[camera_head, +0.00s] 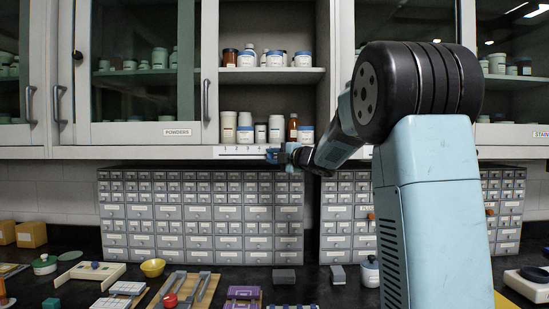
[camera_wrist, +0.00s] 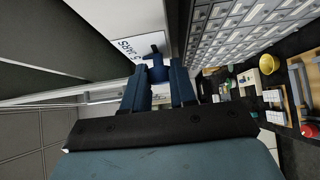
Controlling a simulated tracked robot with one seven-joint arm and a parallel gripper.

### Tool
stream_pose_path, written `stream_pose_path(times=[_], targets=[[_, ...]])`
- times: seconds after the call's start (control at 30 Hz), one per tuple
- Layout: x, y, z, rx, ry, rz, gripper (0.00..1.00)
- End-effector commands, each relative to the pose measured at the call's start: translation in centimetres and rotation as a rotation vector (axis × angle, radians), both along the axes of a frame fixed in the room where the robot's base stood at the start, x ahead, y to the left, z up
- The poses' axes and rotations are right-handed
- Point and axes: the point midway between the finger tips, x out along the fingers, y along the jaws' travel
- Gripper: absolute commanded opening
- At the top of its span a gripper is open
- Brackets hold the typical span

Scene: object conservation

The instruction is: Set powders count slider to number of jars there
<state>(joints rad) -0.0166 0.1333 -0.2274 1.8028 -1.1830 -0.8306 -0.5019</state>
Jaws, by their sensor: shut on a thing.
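The powders cabinet carries a POWDERS label (camera_head: 177,132) on its left door. Its open bay holds several white and brown jars on an upper shelf (camera_head: 275,60) and a lower shelf (camera_head: 246,128). A white slider scale (camera_head: 238,152) runs along the ledge below the bay; its marks are too small to read. My gripper (camera_head: 280,156) is at the scale's right part, shut on the blue slider knob (camera_wrist: 157,72). The wrist view shows the knob between my fingertips, beside a white panel with the lettering JARS (camera_wrist: 130,50). My gripper and arm hide part of the scale.
Grey drawer cabinets (camera_head: 200,215) stand below the ledge. The dark counter holds a yellow bowl (camera_head: 152,267), trays and purple boxes (camera_head: 243,292). Glass-fronted cabinets with jars flank the bay. My arm covers the right of the view.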

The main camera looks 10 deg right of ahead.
Motion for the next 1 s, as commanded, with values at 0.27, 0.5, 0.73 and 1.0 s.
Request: stream_pose_path(times=[0.27, 0.5, 0.73, 1.0], targets=[[-0.1, 0.0, -0.6, -0.003, 0.010, 0.005, 0.00], [-0.1, 0.0, -0.5, -0.002, 0.008, 0.005, 0.44], [-0.1, 0.1, -0.2, -0.001, 0.004, 0.007, 0.52], [-1.2, -0.6, -0.1, -0.001, 0.002, 0.006, 0.52]])
